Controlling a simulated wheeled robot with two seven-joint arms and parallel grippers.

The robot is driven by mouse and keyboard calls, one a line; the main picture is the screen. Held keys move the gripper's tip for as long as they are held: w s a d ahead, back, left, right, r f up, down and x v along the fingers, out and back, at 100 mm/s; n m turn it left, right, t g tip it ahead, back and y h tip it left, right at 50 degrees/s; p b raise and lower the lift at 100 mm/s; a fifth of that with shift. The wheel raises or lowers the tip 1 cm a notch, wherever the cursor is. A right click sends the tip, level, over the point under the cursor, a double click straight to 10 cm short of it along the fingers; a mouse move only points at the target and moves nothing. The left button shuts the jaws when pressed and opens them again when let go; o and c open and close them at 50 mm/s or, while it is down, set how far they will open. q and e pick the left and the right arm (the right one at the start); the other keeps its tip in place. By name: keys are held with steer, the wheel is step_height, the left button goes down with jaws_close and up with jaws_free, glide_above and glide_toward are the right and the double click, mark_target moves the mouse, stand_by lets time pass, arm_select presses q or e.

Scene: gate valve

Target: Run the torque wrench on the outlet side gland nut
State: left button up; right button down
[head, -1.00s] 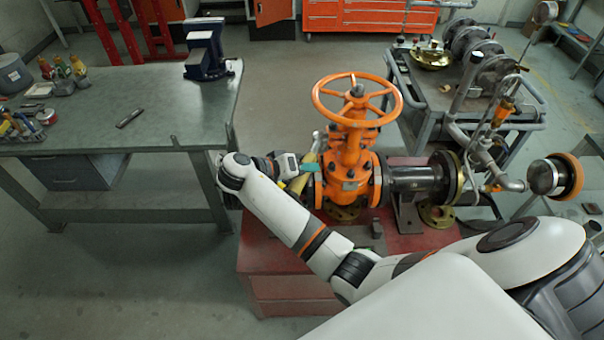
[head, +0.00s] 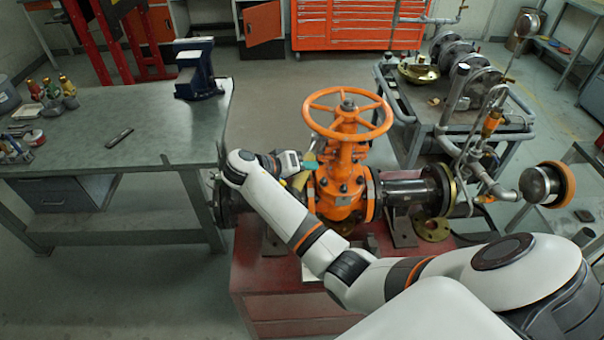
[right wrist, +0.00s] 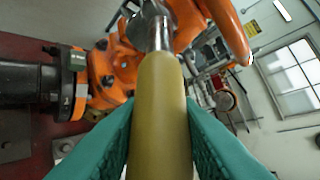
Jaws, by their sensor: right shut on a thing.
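The orange gate valve (head: 342,185) with its spoked handwheel stands upright in a pipe run on the red stand (head: 262,285). My right gripper (head: 309,161) is beside the valve's left side, its teal fingertips close to the body. In the right wrist view the teal fingers (right wrist: 160,135) are shut on the yellow handle of the torque wrench (right wrist: 160,100). My left gripper is out of view.
A grey workbench (head: 100,140) with a vise (head: 199,70) and bottles is at the left. A cart (head: 462,115) with pipe fittings stands behind the valve at the right. Black flanged pipe (head: 403,190) runs right of the valve. Floor is free left of the stand.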

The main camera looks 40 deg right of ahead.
mark_target(312, 149)
steer(key=shift+w+d+r+b, duration=0.1)
steer(key=shift+w+d+b, duration=0.25)
steer(key=shift+w+d, duration=0.25)
steer(key=shift+w+d+f+b, duration=0.1)
steer(key=shift+w+d+b, duration=0.3)
steer(key=shift+d, duration=0.45)
steer(key=shift+w+d+r+b, duration=0.1)
steer(key=shift+w+d+b, duration=0.2)
steer(key=shift+w+d, duration=0.35)
steer(key=shift+d, duration=0.1)
steer(key=shift+w+d+r, duration=0.1)
steer(key=shift+w+d, duration=0.1)
steer(key=shift+d, duration=0.15)
steer(key=shift+f, duration=0.2)
steer(key=shift+f+b, duration=0.65)
steer(key=shift+f, duration=0.25)
steer(key=shift+s+f, duration=0.1)
steer(key=shift+f, duration=0.4)
stand_by(1.3)
steer(key=shift+r+p, duration=0.15)
steer(key=shift+p, duration=0.15)
stand_by(0.5)
